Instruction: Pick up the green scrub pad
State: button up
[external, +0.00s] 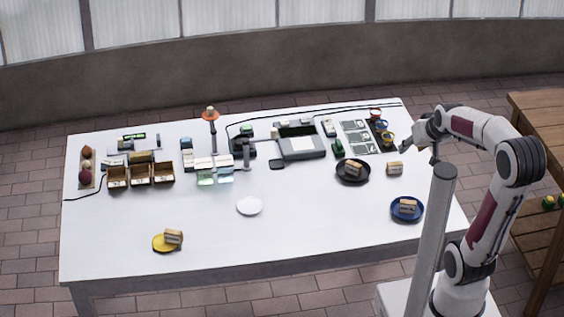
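My gripper (424,141) is above the right end of the white table (330,225), near the dark mat with cups. It is too small in view to tell whether it is open or shut. I cannot clearly pick out a green scrub pad. A small dark green item (310,146) lies beside the grey register-like device, to the left of my gripper. Pale green pieces (207,178) lie near the table's middle left.
Cups (388,138) stand close to my gripper. A white plate (250,206) lies mid-table. Small open boxes (141,180) stand at left. The front middle is clear. A grey post (434,235) stands before the table's right end.

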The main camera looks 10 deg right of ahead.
jog(key=w+a+f+t, duration=0.1)
jog(key=w+a+f, duration=0.15)
jog(key=w, duration=0.55)
jog(key=w+a+f+t, duration=0.1)
jog(key=w+a+f, duration=0.15)
jog(key=w, duration=0.45)
jog(key=w+a+f+t, duration=0.1)
jog(key=w+f, duration=0.2)
jog(key=w, duration=0.5)
jog(key=w+a+f+t, duration=0.2)
jog(key=w+f, duration=0.5)
jog(key=f, duration=0.2)
send_near(339, 147)
jog(key=shift+w+a+f+t+h, duration=0.1)
jog(key=shift+w+t+h, duration=0.1)
jog(key=shift+w, duration=0.3)
jog(key=shift+w+a+f+t+h, duration=0.1)
jog(key=shift+w+t+h, duration=0.1)
jog(key=shift+w, duration=0.3)
jog(key=shift+w+a+f, duration=0.1)
jog(key=shift+w+f, duration=0.05)
jog(key=shift+f, duration=0.6)
jog(key=shift+x, duration=1.25)
jog(key=shift+w, duration=0.1)
